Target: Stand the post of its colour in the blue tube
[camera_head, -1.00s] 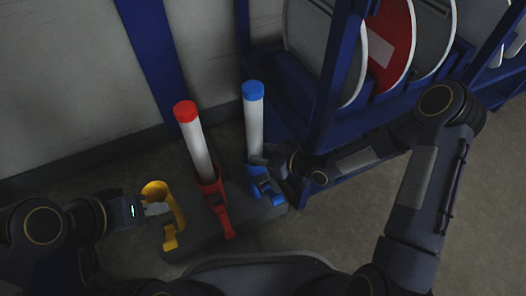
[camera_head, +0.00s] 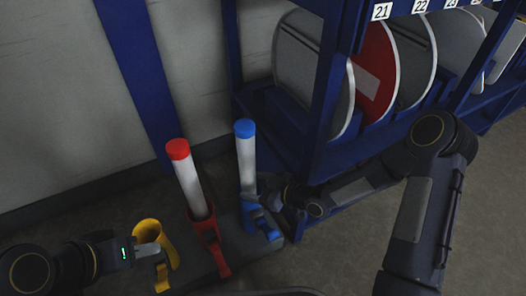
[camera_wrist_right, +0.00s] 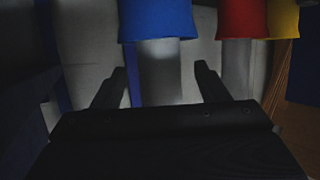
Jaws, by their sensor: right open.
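The white post with a blue cap (camera_head: 246,160) stands upright in the blue tube (camera_head: 258,218). My right gripper (camera_head: 264,192) is beside this post, just above the tube. In the right wrist view its open fingers (camera_wrist_right: 160,76) lie to either side of the white post (camera_wrist_right: 160,62), with the blue tube (camera_wrist_right: 158,18) above them in the picture. I cannot tell whether they touch the post. My left gripper (camera_head: 148,251) is at the yellow tube (camera_head: 147,230); its fingers are too unclear to judge. The yellow tube looks empty.
A white post with a red cap (camera_head: 189,182) stands in the red tube (camera_head: 212,238), between yellow and blue. The tubes share a dark base (camera_head: 235,240). A blue rack (camera_head: 322,110) with round signs stands close on the right. A wall is behind.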

